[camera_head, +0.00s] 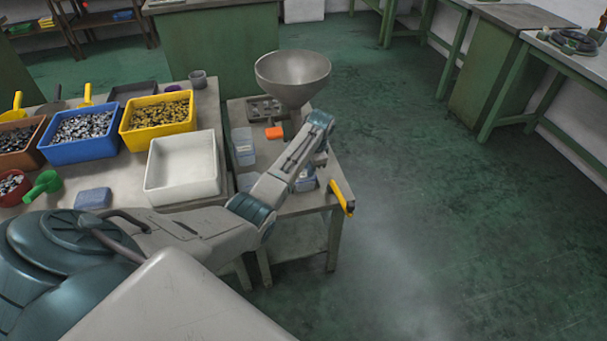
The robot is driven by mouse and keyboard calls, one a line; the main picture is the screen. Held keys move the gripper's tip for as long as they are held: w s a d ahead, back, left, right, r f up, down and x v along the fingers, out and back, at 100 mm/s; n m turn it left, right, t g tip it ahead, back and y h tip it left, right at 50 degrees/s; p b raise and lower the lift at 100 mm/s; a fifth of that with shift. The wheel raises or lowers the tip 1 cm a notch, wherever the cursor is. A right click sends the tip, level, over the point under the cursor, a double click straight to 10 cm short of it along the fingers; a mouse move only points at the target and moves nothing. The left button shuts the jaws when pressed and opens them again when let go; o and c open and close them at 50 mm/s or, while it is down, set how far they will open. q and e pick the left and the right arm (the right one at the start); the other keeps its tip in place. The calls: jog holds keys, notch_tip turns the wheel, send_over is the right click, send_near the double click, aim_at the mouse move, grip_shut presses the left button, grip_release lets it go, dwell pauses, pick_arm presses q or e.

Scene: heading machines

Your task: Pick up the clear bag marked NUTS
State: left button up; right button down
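My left arm reaches across a small green-legged table (298,206). Its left gripper (318,158) is over the right side of this table, below the metal funnel. The forearm and wrist largely hide the fingers, so I cannot see whether they are open or hold anything. A clear, pale-blue item with a white patch (305,181) lies just below the gripper, partly covered by the arm. No NUTS marking is readable. My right gripper is not in view.
A large metal funnel (293,75) stands at the table's back. A yellow tool (342,196) is at its right edge. The left bench holds a white bin (182,168), a yellow bin (158,118) and a blue bin (82,137) of metal parts. The floor at right is clear.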

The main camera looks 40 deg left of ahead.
pick_arm(q)
grip_shut()
jog(key=shift+w+a+r, duration=0.1)
jog(key=shift+r, duration=0.05)
dwell(1.0)
